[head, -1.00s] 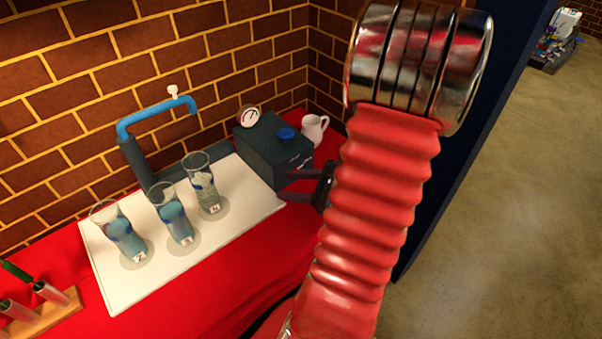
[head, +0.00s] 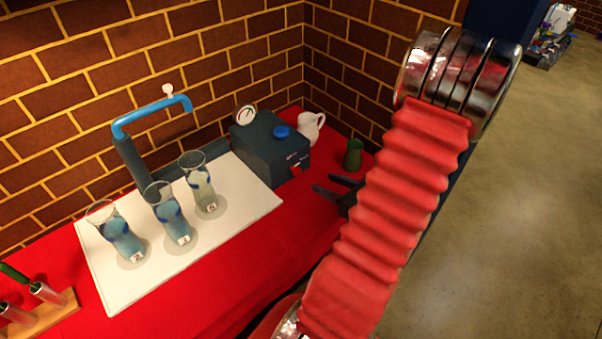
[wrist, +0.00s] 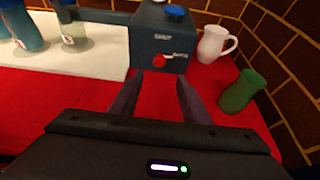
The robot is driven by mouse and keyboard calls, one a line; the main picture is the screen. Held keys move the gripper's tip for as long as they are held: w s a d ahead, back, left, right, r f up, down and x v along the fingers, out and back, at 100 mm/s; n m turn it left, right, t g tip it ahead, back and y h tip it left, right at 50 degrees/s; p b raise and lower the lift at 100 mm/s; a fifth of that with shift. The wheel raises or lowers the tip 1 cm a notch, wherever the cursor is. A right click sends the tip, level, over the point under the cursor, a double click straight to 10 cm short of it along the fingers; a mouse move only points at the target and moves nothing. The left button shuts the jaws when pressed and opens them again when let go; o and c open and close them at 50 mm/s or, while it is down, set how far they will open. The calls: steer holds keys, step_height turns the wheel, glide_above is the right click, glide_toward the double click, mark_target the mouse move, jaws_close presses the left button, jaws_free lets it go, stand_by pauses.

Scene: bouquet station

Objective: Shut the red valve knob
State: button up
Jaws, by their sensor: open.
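The red valve knob (head: 296,171) is on the front face of a dark grey box (head: 262,150), low at its right end. In the wrist view the knob (wrist: 160,60) shows a grey lever or pin pointing right, under small white lettering. My gripper (head: 327,184) is open and empty, in front of the box and to the right of the knob in the head view. In the wrist view its two fingers (wrist: 157,84) point toward the knob, with a gap between them and the box. Nothing hides the knob.
A blue button (head: 282,131) and a gauge (head: 246,115) sit on the box. Three glass vases (head: 172,222) stand on a white board (head: 250,205) at left, near a blue spout (head: 150,109).

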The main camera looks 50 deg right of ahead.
mark_target(298, 172)
steer(key=x, duration=1.3)
steer(key=shift+f, duration=0.1)
steer(key=shift+c, duration=0.3)
steer(key=shift+a, duration=0.1)
steer(key=c, duration=1)
